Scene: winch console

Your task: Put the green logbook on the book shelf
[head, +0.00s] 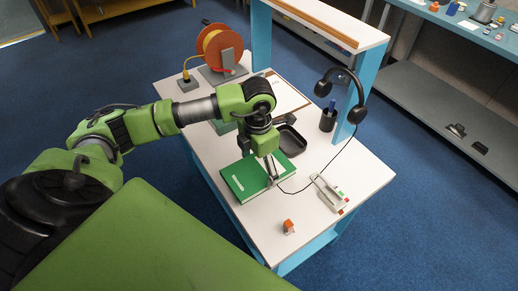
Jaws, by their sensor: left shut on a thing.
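The green logbook (243,182) lies on the white top of the console (354,182), near its left front edge. My left gripper (272,178) reaches down from above and is shut on the logbook at its right part. The fingertips partly hide that side of the book. A raised white shelf (330,12) with a wooden front strip stands on blue posts above the back of the console; it looks like the book shelf, and its visible top is bare. My right gripper is out of view.
A black headset (341,78) hangs at the right blue post, its cable running over the console top. A dark cup (328,118), a black tray (290,141), a grey handset (328,193) and a small orange item (288,226) stand around. An orange reel (219,48) is behind my arm.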

